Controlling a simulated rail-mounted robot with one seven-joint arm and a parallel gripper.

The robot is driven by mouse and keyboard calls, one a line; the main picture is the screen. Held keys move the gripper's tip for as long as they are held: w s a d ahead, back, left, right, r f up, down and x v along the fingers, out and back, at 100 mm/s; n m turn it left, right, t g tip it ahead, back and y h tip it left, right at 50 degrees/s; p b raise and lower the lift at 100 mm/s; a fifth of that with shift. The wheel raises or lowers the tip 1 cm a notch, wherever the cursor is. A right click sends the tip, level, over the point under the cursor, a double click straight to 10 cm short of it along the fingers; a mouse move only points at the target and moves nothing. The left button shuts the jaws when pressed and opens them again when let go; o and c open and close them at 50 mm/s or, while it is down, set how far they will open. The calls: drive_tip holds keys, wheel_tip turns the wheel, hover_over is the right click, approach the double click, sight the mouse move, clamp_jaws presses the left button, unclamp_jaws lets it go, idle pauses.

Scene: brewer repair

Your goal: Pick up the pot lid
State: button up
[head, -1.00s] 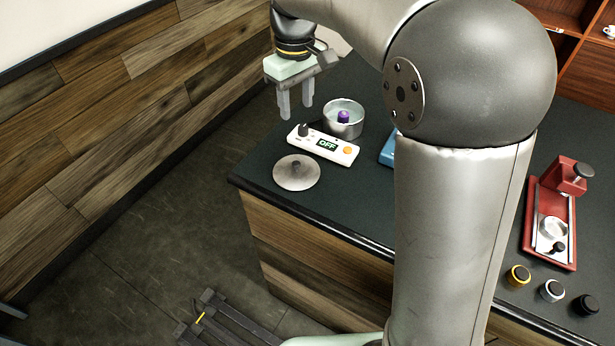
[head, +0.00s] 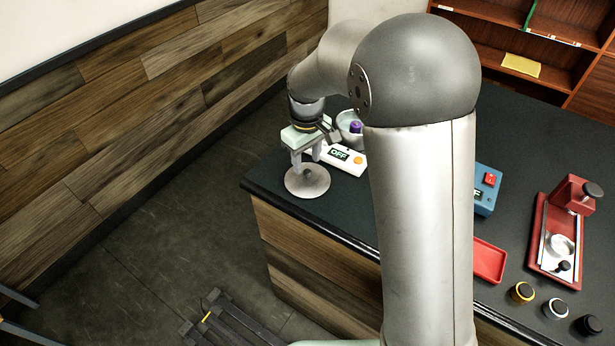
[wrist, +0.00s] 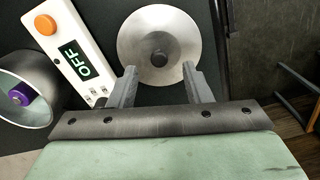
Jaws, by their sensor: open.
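The pot lid (head: 307,186) is a round grey metal disc with a dark knob in its middle. It lies flat on the dark counter near the left corner. In the wrist view the lid (wrist: 140,42) is at the top, with its knob (wrist: 159,57) just beyond and between the fingers. My gripper (head: 307,160) is open and empty, pointing down just behind the knob, close above the lid. In the wrist view my gripper (wrist: 160,78) has its fingers spread on either side of the knob's line. The fingertips partly overlap the lid's near edge; I cannot tell whether they touch it.
A white controller reading OFF (head: 347,158) lies right behind the lid. A metal pot (wrist: 28,88) with a purple-topped item (wrist: 20,96) inside stands beside it. A blue device (head: 487,190), red tray (head: 489,262) and red stand (head: 545,240) are farther right.

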sight(307, 171)
drive_tip(key=shift+f+p, duration=0.3)
drive_tip(key=shift+f, duration=1.45)
clamp_jaws()
drive_tip(key=shift+r, duration=0.1)
